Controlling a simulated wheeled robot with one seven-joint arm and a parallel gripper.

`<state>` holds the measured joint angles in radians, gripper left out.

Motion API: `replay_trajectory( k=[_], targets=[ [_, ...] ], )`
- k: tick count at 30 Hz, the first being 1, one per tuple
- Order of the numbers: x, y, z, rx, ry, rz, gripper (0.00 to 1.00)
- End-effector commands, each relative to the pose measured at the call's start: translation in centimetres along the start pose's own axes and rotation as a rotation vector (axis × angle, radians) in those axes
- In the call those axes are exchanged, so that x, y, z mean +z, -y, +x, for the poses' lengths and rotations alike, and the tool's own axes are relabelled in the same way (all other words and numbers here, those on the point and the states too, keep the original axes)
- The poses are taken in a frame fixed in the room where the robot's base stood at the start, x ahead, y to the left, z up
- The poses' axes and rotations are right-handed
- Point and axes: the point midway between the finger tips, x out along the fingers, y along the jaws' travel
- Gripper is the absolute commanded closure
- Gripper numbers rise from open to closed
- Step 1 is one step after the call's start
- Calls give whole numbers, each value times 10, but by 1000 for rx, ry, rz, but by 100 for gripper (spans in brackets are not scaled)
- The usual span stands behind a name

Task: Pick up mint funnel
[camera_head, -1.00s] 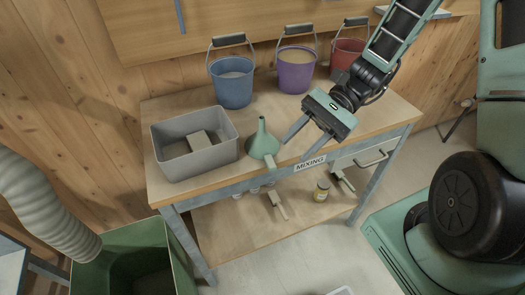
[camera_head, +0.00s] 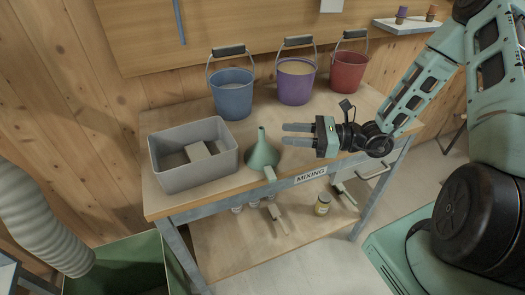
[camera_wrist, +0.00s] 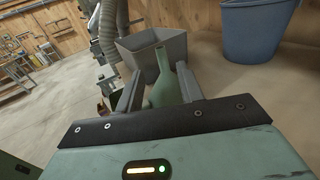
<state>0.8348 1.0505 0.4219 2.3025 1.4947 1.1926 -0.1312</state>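The mint funnel (camera_head: 262,154) stands spout up on the wooden bench top, near its front edge and right of the grey bin. My gripper (camera_head: 284,134) is just right of the funnel, turned level, with its two fingers apart and pointing left towards it. In the wrist view the funnel (camera_wrist: 164,88) shows ahead between the two open fingers (camera_wrist: 158,92). Its lower part is partly hidden by the gripper body. Nothing is held, and I cannot tell whether a finger touches the funnel.
The grey bin (camera_head: 168,182) with a block inside stands left of the funnel. Blue (camera_head: 232,95), purple (camera_head: 295,85) and red (camera_head: 347,73) buckets stand along the back. A green bin (camera_head: 120,270) stands at front left.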

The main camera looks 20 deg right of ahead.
Motion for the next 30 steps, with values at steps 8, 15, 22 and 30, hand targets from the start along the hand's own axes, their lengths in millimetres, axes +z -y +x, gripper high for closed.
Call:
replay_trajectory(
  k=[8, 15, 22, 30],
  targets=[
    [0, 0, 29, 2, 0, -1, 63],
    [2, 2, 59, 6, 0, 0, 63],
    [0, 3, 80, 1, 0, 0, 63],
    [0, 3, 80, 1, 0, -1, 77]
  ],
)
